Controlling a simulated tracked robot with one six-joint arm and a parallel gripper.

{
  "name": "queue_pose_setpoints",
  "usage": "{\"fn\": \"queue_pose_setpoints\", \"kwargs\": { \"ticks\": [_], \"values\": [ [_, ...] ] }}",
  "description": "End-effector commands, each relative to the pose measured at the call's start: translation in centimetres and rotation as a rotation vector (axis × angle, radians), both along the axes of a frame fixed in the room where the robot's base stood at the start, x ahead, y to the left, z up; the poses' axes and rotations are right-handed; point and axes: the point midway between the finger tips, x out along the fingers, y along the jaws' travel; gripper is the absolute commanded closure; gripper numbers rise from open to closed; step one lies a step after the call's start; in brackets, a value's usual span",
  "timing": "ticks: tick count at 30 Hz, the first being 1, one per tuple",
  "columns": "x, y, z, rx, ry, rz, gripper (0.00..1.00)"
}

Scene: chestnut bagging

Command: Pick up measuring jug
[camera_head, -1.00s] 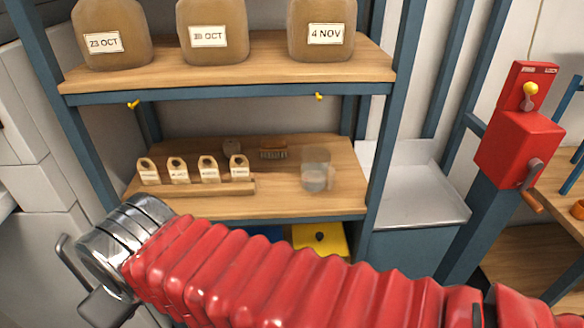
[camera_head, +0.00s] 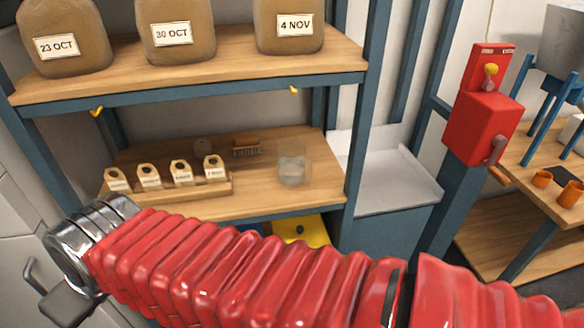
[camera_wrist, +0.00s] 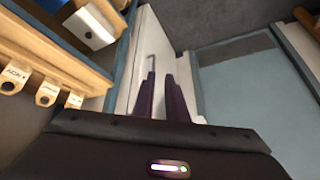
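The measuring jug (camera_head: 292,166) is a clear, see-through vessel standing upright on the right part of the middle wooden shelf (camera_head: 270,203) in the head view. Nothing touches it. The jug is not visible in the wrist view.
A wooden rack (camera_head: 190,189) of tagged pieces stands left of the jug, with a brush (camera_head: 246,147) behind. Large dated sacks (camera_head: 288,25) fill the upper shelf. A shelf post (camera_head: 358,130) rises right of the jug. A red crank box (camera_head: 482,122) stands farther right.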

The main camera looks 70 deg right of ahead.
Motion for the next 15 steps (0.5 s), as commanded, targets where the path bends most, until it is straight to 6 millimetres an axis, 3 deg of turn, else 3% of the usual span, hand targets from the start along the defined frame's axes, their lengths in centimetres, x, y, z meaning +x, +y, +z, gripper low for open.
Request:
{"fn": "queue_pose_setpoints", "kwargs": {
  "ticks": [5,8,12,15],
  "values": [
    [5.0,-2.5,0.1,0.087,-0.132,-0.133,0.88],
    [7.7,-5.3,0.3,0.118,-0.221,-0.236,0.88],
    [10.3,-10.7,0.4,0.129,-0.339,-0.41,0.88],
    [11.1,-15.4,0.3,0.112,-0.413,-0.551,0.88]
  ]
}}
